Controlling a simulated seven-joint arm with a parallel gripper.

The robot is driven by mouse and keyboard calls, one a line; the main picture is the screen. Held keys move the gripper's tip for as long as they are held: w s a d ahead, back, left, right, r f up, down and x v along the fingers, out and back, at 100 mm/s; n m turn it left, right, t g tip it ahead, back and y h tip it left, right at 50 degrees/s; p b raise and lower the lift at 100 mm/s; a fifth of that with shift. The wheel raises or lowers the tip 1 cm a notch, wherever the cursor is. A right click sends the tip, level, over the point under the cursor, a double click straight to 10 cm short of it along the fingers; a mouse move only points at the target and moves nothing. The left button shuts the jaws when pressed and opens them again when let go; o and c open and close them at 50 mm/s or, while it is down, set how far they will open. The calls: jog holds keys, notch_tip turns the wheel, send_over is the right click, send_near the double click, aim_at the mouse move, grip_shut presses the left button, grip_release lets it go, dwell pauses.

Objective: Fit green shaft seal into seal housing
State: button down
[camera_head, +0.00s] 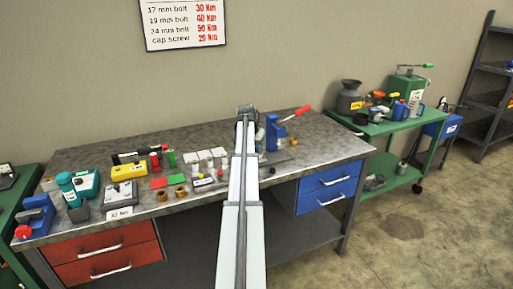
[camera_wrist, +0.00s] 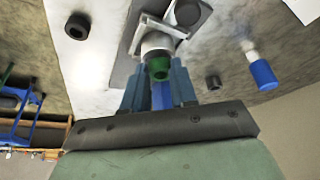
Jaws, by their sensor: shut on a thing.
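My gripper (camera_wrist: 160,88), with blue fingers, is shut on the green shaft seal (camera_wrist: 158,68) in the wrist view. The seal is a small green ring with a dark opening. Just beyond it is a pale cylindrical part (camera_wrist: 156,42) on a grey plate, which looks like the seal housing. The seal lines up closely with this part; I cannot tell whether they touch or how deep the seal sits. In the head view my arm reaches over the bench and hides the seal and housing.
A blue press with a red handle (camera_head: 274,132) stands right of my arm on the workbench (camera_head: 75,157). A blue-capped bottle (camera_wrist: 263,73) and a dark ring (camera_wrist: 77,26) flank the plate. Several small parts and boxes crowd the bench's left side.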

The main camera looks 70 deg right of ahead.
jog(key=shift+f, duration=0.4)
dwell(0.3)
jog(key=shift+r, duration=0.4)
jog(key=shift+w, duration=0.1)
